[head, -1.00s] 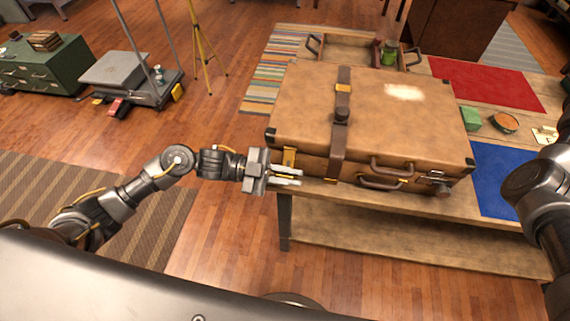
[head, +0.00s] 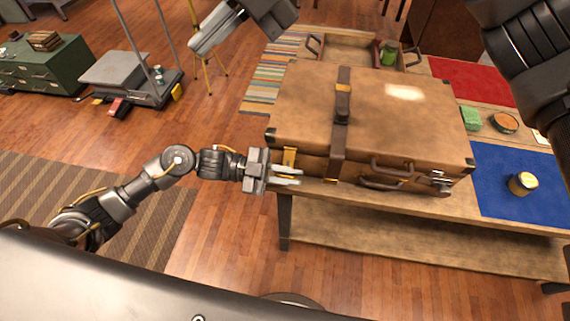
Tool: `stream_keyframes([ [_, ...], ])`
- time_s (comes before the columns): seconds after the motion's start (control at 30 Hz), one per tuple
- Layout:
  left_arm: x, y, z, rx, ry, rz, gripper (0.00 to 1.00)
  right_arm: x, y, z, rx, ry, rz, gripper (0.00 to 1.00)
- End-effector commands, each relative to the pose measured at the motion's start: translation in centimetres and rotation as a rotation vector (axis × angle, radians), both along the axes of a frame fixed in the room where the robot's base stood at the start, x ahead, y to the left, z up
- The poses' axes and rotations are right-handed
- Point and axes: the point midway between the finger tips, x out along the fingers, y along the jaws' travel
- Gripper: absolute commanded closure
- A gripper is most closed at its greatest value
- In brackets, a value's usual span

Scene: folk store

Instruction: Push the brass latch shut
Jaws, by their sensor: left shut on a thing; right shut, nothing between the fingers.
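A closed tan suitcase (head: 300,115) lies on the wooden table. A brass latch (head: 289,157) sits on its front left, its lower end partly hidden by my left gripper. My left gripper (head: 287,177) comes in from the left, its pale fingers at the foot of this latch. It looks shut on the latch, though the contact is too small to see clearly. Another metal catch (head: 440,180) is at the front right. My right gripper (head: 205,42) is at the top, left of the suitcase, raised, shut and empty.
A strap (head: 340,140) crosses the suitcase, and dark handles (head: 385,168) are at its front. A jar (head: 522,183) stands on the blue cloth (head: 488,170). A tray (head: 345,50) with a green jar (head: 388,54) is behind. Floor is clear before the table.

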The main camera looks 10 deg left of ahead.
Motion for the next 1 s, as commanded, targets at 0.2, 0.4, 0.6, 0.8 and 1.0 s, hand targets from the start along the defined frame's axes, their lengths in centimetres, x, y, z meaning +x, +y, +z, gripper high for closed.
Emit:
stream_keyframes([
  [0.2, -0.4, 0.0, -0.4, 0.005, 0.01, -0.008, 1.0, -1.1, -4.0, -11.3, -0.567, -0.12, -0.141, 1.0],
  [0.4, -0.4, 0.0, -0.4, 0.005, 0.01, -0.008, 1.0, 0.2, -8.3, -15.2, -0.835, -0.209, -0.271, 1.0],
  [0.6, -0.4, 0.0, -0.4, 0.006, 0.011, -0.007, 1.0, 0.7, -9.8, -16.0, -0.91, -0.236, -0.314, 1.0],
  [0.8, -0.4, 0.0, -0.4, 0.006, 0.011, -0.007, 1.0, 0.6, -9.8, -17.0, -0.909, -0.234, -0.312, 1.0],
  [1.0, -0.4, 0.0, -0.4, 0.007, 0.011, -0.007, 1.0, 0.3, -9.8, -20.3, -0.908, -0.23, -0.309, 1.0],
])
